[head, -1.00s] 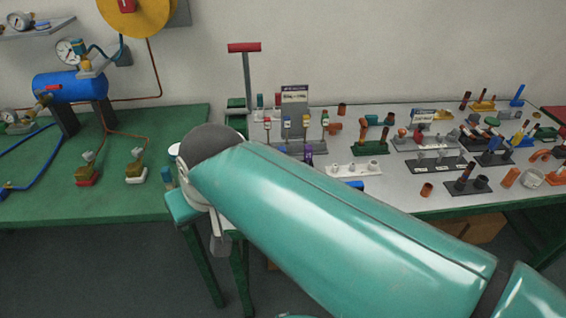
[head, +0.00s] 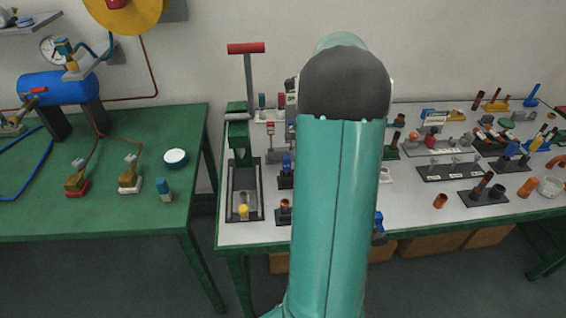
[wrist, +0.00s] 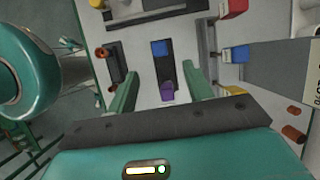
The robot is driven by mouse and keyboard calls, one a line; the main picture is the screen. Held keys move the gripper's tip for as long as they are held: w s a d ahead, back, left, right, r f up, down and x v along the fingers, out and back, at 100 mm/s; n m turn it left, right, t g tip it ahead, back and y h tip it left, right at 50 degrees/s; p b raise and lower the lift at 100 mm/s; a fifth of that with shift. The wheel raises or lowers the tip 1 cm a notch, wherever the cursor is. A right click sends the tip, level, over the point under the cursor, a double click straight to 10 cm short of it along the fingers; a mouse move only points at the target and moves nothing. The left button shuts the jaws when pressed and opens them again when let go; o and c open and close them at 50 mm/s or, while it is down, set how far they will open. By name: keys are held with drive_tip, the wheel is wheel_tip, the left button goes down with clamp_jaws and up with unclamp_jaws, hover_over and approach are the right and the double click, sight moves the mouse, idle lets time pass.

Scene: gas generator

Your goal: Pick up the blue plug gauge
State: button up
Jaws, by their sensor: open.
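A blue upright piece, which looks like the blue plug gauge (head: 286,161), stands on a small dark base just left of my arm in the head view. It appears to be the blue-topped piece (wrist: 160,48) in the wrist view, ahead of and between the fingers. A purple piece (wrist: 167,92) is on the same dark strip, nearer to me. My gripper (wrist: 160,88) is open and empty, its two green fingers on either side of that strip. It points down over the white table. In the head view my arm hides the gripper and the purple piece.
A press-like fixture with a yellow knob (head: 243,211) stands left of the blue piece. A brown piece on a dark base (head: 284,206) is in front of it. Many small gauges and fittings crowd the table's right side. A green table (head: 60,215) stands at left.

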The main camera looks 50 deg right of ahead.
sight(284, 164)
drive_tip(key=x, duration=1.4)
drive_tip(key=shift+s+d, duration=0.15)
drive_tip(key=shift+c, duration=0.4)
drive_tip(key=c, duration=0.8)
